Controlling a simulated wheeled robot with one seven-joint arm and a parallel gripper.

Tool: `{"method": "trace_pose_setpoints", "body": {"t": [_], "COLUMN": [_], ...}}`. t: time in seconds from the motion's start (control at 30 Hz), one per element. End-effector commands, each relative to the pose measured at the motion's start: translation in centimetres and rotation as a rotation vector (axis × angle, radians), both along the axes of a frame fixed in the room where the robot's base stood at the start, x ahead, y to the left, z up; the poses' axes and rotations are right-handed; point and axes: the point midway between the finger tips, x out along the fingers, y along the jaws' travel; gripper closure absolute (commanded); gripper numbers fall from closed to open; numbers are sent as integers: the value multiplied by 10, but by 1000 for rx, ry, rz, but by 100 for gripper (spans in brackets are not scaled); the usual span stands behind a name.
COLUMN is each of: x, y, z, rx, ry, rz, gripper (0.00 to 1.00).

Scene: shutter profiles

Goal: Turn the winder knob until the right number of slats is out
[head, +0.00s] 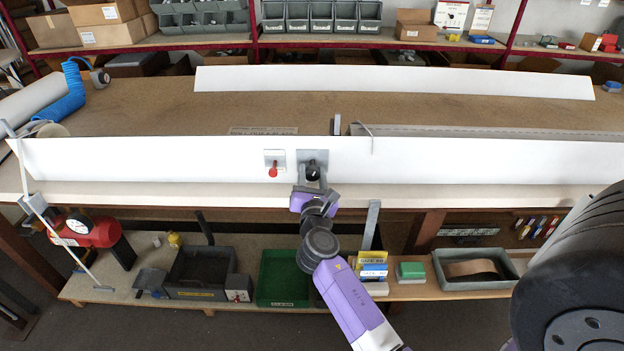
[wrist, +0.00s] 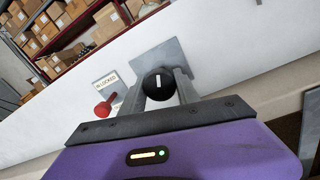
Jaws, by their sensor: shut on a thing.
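The black winder knob (wrist: 157,80) sits on a grey square plate (wrist: 180,60) on the front of a long white panel (head: 150,160). A white mark on the knob's face stands nearly upright in the wrist view. My gripper (wrist: 162,95) is shut on the knob, one finger on each side. In the head view my gripper (head: 313,178) partly hides the knob. A red-knobbed lever (head: 272,170) is left of it on a small plate; its label in the wrist view seems to end in "LOCKED". I cannot make out any separate slats coming out of the panel.
A white strip (head: 390,82) lies across the back of the brown bench (head: 150,105). A thin grey hook (head: 372,138) hangs over the panel's top edge. A lower shelf holds a green bin (head: 282,277), a dark tray and small boxes.

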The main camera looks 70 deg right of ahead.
Motion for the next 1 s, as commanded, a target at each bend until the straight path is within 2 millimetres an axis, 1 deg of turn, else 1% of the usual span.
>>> {"method": "trace_pose_setpoints", "body": {"t": [0.03, 1.0], "x": [0, 0], "y": [0, 0], "z": [-4, -4], "rx": [18, 371], "ry": [-44, -896], "rz": [-1, -3], "gripper": [100, 100]}}
